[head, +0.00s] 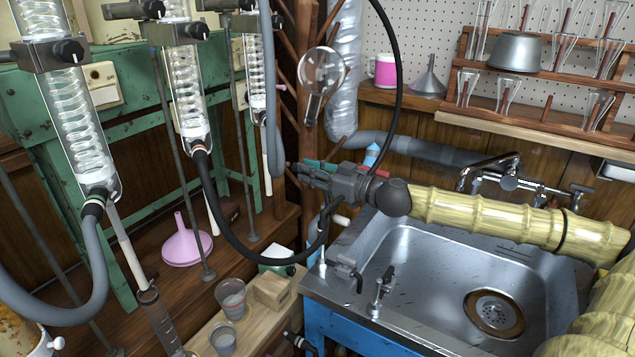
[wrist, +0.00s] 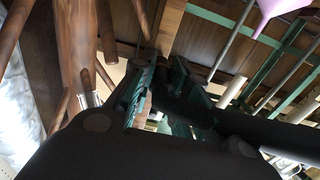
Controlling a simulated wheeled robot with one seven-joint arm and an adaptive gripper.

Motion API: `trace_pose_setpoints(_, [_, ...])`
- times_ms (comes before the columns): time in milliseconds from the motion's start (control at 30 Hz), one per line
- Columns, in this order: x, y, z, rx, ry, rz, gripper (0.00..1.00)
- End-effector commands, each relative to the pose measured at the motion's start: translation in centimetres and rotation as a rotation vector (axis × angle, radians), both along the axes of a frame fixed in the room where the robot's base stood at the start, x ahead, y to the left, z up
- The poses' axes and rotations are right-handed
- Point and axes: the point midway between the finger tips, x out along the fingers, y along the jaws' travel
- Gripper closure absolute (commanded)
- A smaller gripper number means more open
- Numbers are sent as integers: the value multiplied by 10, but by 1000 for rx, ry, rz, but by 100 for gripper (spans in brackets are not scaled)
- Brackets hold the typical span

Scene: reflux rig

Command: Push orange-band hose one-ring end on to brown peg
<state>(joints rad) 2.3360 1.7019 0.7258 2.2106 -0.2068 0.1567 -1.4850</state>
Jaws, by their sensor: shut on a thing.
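My gripper (head: 300,170) is over the left edge of the sink and points left, toward a dark wooden post. In the wrist view its green-lined jaws (wrist: 165,75) are close together, with a dark hose (wrist: 265,128) running in from the right. In the head view a black hose (head: 222,222) hangs from the middle glass condenser (head: 185,85), loops down and rises toward my gripper. A small orange band shows near its upper end. The held end and its rings are hidden. Brown rods stick out around the post (wrist: 75,45); I cannot tell which is the brown peg.
The steel sink (head: 440,265) lies below my arm, with a tap (head: 505,180) behind. A round glass flask (head: 322,72) is above my gripper. A pink funnel (head: 187,240), beakers (head: 231,298) and a wooden block (head: 272,290) stand lower left. A grey hose (head: 268,90) hangs nearby.

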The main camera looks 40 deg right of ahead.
Motion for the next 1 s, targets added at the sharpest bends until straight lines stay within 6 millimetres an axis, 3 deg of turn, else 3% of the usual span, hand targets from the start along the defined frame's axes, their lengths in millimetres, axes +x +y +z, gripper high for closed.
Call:
trace_pose_setpoints(300, [11,4,0,0,0,-1,100])
trace_pose_setpoints(1000, [10,5,2,0,0,-1,100])
